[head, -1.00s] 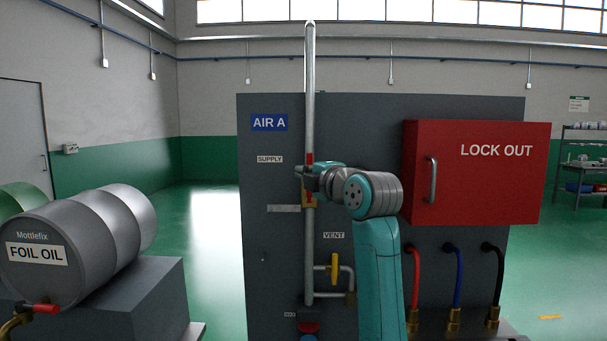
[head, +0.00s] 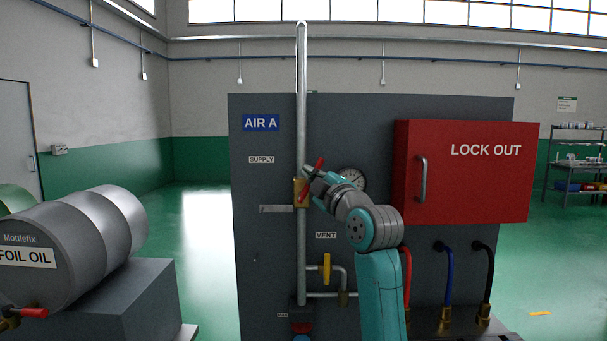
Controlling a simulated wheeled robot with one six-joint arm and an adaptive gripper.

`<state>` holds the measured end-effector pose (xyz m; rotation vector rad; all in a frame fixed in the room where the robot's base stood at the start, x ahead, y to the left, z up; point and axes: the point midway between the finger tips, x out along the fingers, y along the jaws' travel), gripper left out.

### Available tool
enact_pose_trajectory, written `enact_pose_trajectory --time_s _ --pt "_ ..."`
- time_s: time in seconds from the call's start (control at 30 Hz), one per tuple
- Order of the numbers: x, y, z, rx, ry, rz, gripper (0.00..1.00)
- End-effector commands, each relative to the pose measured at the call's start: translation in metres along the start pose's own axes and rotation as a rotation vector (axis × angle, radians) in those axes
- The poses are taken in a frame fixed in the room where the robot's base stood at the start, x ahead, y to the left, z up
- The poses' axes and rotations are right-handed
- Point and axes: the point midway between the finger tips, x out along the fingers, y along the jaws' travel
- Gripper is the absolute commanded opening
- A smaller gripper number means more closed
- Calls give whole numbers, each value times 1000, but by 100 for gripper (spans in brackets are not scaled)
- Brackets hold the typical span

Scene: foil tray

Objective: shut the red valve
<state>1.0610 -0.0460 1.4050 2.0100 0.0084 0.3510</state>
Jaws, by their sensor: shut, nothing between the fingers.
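The red valve's handle (head: 319,163) sits on a brass body (head: 297,190) in the vertical supply pipe, under the SUPPLY label. The handle is tilted, its upper end leaning right of the pipe and its lower end near the brass body. My gripper (head: 307,174) is shut and empty, right at the handle, and covers its middle. I cannot tell whether the fingers touch it. A metal plate (head: 275,209) sticks out left of the brass body.
A yellow vent handle (head: 327,268) stands upright on the lower branch pipe. A red LOCK OUT box (head: 470,190) projects at right, above several hoses. The foil oil drum (head: 75,240) at left has its own red-handled tap (head: 32,312).

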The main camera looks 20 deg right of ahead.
Motion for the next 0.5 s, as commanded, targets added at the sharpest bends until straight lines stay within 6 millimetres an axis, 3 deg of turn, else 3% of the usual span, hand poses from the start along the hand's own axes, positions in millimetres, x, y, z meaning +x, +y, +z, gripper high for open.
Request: enact_pose_trajectory --time_s 0.5 --pt "-17 -4 30 419 -2 246 0"
